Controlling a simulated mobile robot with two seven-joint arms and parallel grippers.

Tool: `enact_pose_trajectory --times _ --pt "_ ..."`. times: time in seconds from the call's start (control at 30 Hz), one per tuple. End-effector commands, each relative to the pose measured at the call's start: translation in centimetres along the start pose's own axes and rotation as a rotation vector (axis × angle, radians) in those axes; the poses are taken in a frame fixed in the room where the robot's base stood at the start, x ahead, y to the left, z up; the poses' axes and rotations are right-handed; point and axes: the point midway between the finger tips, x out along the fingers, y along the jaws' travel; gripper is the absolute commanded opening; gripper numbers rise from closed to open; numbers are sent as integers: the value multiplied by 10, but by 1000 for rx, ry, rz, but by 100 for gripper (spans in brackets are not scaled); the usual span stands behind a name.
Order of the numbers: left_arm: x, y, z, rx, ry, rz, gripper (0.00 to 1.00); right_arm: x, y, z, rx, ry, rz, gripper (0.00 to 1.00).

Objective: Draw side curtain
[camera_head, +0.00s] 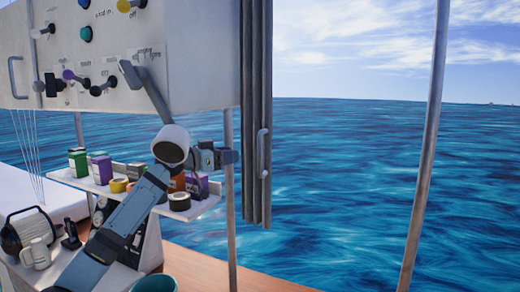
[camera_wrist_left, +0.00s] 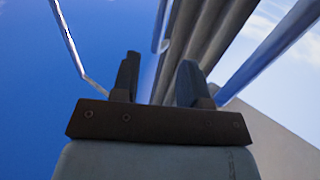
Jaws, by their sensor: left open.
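The grey side curtain (camera_head: 256,85) hangs gathered in narrow vertical folds beside the white panel. A pale vertical handle (camera_head: 262,153) is on its lower right part. My left gripper (camera_head: 232,157) is just left of the curtain, at about the height of the handle. It is open and nothing shows between its fingers. In the left wrist view the two dark fingers (camera_wrist_left: 158,82) stand apart, with the curtain's folds (camera_wrist_left: 208,35) beyond them. Whether the gripper touches the curtain cannot be told. My right gripper is not in view.
A white panel (camera_head: 190,60) with knobs and levers is at upper left. A shelf (camera_head: 200,210) with several cans and tape rolls is behind my left arm. A slanted metal post (camera_head: 428,150) stands at right. Between curtain and post is open space over water.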

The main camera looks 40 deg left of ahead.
Motion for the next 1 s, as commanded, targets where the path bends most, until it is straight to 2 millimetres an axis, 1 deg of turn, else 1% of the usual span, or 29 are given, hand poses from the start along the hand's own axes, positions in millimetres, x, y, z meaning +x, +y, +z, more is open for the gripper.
enact_pose_trajectory --times 0.03,0.3,0.4,0.5,0.67,0.93,0.97,1.0 --pt "11 -1 -6 -3 2 0 41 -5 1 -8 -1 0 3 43" --pt "69 0 -5 -5 2 0 41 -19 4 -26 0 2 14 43" --pt "86 0 -4 -4 2 0 41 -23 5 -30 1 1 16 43" --pt "97 0 -2 -4 1 -1 41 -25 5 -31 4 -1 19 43" --pt "107 0 0 -2 -1 -1 41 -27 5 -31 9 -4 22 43" --pt "108 0 1 -1 -1 -1 41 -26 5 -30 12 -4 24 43" --pt "108 0 1 -1 -1 -1 36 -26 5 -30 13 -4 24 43" --pt "108 0 1 -1 -1 -1 27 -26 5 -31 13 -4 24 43"
